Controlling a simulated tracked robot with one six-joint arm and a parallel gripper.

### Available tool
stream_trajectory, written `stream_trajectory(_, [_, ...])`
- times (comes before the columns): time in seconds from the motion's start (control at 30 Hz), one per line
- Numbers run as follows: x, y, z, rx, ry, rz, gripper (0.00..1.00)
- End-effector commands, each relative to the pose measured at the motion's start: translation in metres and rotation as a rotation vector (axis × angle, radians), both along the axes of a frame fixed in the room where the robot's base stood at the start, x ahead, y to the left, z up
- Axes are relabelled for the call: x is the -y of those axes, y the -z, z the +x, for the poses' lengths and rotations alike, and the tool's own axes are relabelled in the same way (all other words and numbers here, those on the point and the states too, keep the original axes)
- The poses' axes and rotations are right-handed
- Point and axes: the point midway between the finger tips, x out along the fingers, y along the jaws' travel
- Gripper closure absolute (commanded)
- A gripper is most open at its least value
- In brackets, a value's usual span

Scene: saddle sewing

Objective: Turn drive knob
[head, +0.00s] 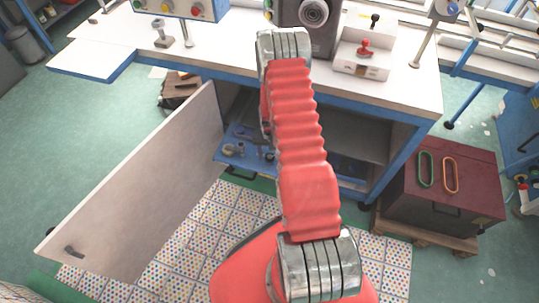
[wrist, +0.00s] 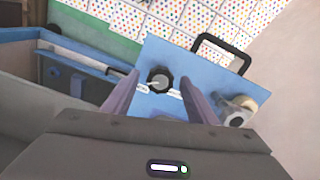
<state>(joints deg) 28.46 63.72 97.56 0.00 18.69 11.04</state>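A round black knob (wrist: 160,79) with a pale pointer line sits on a blue panel (wrist: 180,58) in the wrist view. White label strips lie on both sides of it. My gripper (wrist: 159,84) is open, with one purple-grey finger to the left of the knob and one to the right. There is a gap on each side, and I cannot tell how far the fingertips are from the panel. In the head view my arm covers the gripper, and the knob cannot be made out there.
A black handle (wrist: 222,52) stands at the panel's far edge, and a round metal part (wrist: 238,108) lies to the right. In the head view the cabinet door (head: 150,185) is open under the white table (head: 225,50). A dark red chest (head: 445,190) stands at right.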

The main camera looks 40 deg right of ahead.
Motion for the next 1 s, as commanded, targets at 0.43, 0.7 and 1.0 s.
stream_trajectory(0.43, [0.0, -0.0001, -0.0003, 0.0, 0.0, 0.0, 0.79])
stream_trajectory(0.7, [0.0002, -0.0002, -0.0004, -0.001, -0.002, 0.001, 0.89])
stream_trajectory(1.0, [0.0003, -0.0001, -0.0006, -0.001, -0.064, 0.001, 0.89])
